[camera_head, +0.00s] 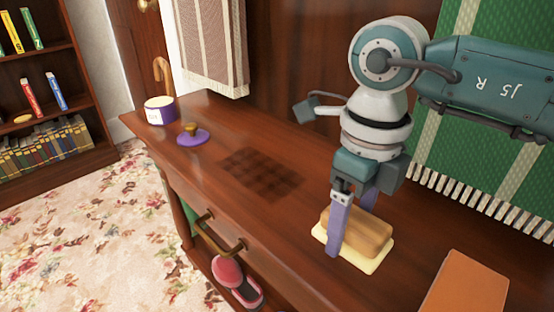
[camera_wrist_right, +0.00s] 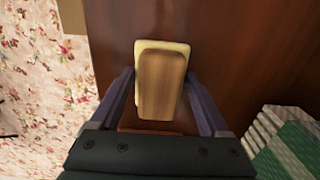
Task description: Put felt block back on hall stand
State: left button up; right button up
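The felt block, a light wooden block (camera_head: 357,232) on a cream felt pad, rests flat on the dark wooden hall stand top (camera_head: 215,118). It also shows in the right wrist view (camera_wrist_right: 161,82). My right gripper (camera_head: 350,235) points down over the felt block, one purple finger on each side of it. In the wrist view, gaps show between the block and both fingers (camera_wrist_right: 165,110), so the gripper is open around it. The far finger is partly hidden by the block in the head view. My left gripper is not in view.
On the hall stand are a purple-and-cream tin (camera_head: 160,110), a purple knobbed lid (camera_head: 193,135), a dark checked patch (camera_head: 260,173) and an orange-brown item (camera_head: 466,285). A drawer handle (camera_head: 218,238) sticks out in front. Green fabric (camera_head: 478,160) hangs behind. A bookshelf (camera_head: 45,90) stands left.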

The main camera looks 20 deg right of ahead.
aim_at(353, 215)
jog(key=o, duration=0.3)
jog(key=shift+r, duration=0.4)
notch_tip(353, 215, up, 12)
jog(key=p, duration=0.2)
jog(key=shift+f+p, duration=0.2)
jog(key=shift+p, duration=0.15)
